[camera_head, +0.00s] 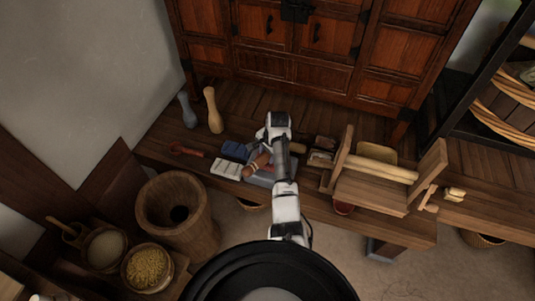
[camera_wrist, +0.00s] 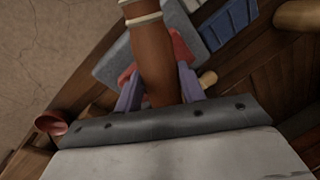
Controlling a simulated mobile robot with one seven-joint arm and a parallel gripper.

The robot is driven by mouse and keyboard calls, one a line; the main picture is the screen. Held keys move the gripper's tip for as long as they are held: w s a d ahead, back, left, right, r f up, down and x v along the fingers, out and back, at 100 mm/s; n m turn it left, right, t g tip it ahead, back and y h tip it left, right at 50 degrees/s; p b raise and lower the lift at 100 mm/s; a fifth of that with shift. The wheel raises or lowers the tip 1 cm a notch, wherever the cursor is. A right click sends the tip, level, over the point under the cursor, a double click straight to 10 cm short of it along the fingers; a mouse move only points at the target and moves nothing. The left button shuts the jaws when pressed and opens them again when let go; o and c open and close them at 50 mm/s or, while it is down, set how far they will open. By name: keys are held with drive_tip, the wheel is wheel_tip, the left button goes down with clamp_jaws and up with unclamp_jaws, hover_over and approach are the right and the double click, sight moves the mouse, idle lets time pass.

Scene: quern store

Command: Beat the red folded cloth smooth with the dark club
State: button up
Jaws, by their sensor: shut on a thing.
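My gripper (camera_wrist: 160,88) is shut on the reddish-brown club (camera_wrist: 152,50), which has pale bands. The club also shows in the head view (camera_head: 257,163), partly covered by my arm. The red folded cloth (camera_wrist: 183,50) lies on a grey stone slab (camera_wrist: 112,68), under or just behind the club in the wrist view. The club hides the middle of the cloth, so I cannot tell whether they touch. The slab also shows on the low bench in the head view (camera_head: 262,181).
Left of the slab lie a blue folded cloth (camera_head: 233,150), a white folded cloth (camera_head: 225,168) and a dark red tool (camera_head: 189,152). A pale club (camera_head: 213,110) and a grey one (camera_head: 188,110) stand behind. A wooden roller frame (camera_head: 375,190) stands right. A mortar (camera_head: 180,215) stands front left.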

drive_tip(key=shift+f+b, duration=1.05)
drive_tip(key=shift+f, duration=0.7)
drive_tip(key=shift+c, duration=0.6)
wheel_tip(320, 180, up, 4)
drive_tip(key=p, duration=0.4)
drive_tip(key=shift+f, duration=0.1)
drive_tip(key=shift+f, duration=0.1)
